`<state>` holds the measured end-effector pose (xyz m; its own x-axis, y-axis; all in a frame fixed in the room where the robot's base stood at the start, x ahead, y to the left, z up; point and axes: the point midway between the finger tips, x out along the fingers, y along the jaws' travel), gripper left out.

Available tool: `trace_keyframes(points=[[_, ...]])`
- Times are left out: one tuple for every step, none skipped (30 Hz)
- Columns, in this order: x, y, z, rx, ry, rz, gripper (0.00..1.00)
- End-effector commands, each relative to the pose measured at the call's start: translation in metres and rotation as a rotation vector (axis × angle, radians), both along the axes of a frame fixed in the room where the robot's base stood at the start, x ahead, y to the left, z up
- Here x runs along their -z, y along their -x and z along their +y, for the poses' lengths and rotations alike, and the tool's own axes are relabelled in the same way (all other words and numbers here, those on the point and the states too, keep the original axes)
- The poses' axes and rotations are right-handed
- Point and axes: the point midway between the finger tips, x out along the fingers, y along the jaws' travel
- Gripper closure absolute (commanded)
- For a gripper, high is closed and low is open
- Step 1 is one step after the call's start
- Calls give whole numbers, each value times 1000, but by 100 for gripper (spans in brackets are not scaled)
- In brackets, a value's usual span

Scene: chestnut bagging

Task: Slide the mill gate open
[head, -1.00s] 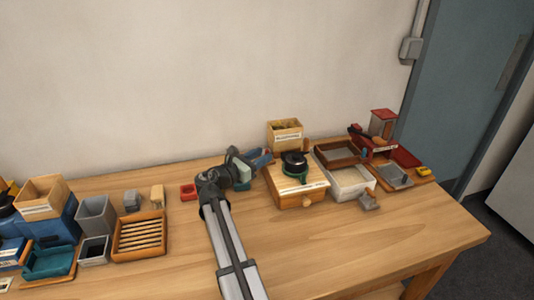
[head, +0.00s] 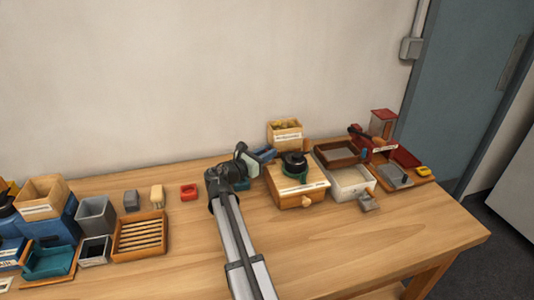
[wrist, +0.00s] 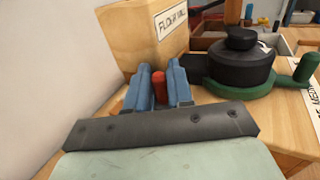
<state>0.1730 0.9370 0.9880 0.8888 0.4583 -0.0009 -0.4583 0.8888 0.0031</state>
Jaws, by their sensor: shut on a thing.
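The mill is a wooden box (head: 297,199) with a green ring and a black round top (head: 293,160). The wrist view shows the black top (wrist: 230,62) and a light wooden bin (wrist: 155,35) labelled as a flour mill. My gripper (head: 266,154) is at the left side of the mill, beside the bin. In the wrist view its two blue fingers (wrist: 159,90) are shut on a small red knob (wrist: 158,82). The knob seems to be the gate's handle. The gate plate itself is hidden behind the fingers, so I cannot tell how far it stands open.
A white tray (head: 340,194) and a brown tray (head: 320,151) stand right of the mill. A red machine (head: 363,143) is farther right.

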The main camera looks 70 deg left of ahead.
Motion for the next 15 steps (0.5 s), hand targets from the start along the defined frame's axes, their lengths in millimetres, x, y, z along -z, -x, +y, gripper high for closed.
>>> trace_keyframes(points=[[0, -1, 0, 2, -1, 0, 98], [0, -1, 0, 2, -1, 0, 100], [0, -1, 0, 2, -1, 0, 100], [0, -1, 0, 2, -1, 0, 100], [0, -1, 0, 2, -1, 0, 100], [0, -1, 0, 2, -1, 0, 100], [0, -1, 0, 2, -1, 0, 100], [0, -1, 0, 3, -1, 0, 100], [0, -1, 0, 3, -1, 0, 100], [0, -1, 0, 3, -1, 0, 100], [0, -1, 0, 3, -1, 0, 100], [0, -2, 0, 3, -1, 0, 100], [0, -2, 0, 3, -1, 0, 100], [0, -1, 0, 3, -1, 0, 100], [0, 0, 0, 3, -1, 0, 100]])
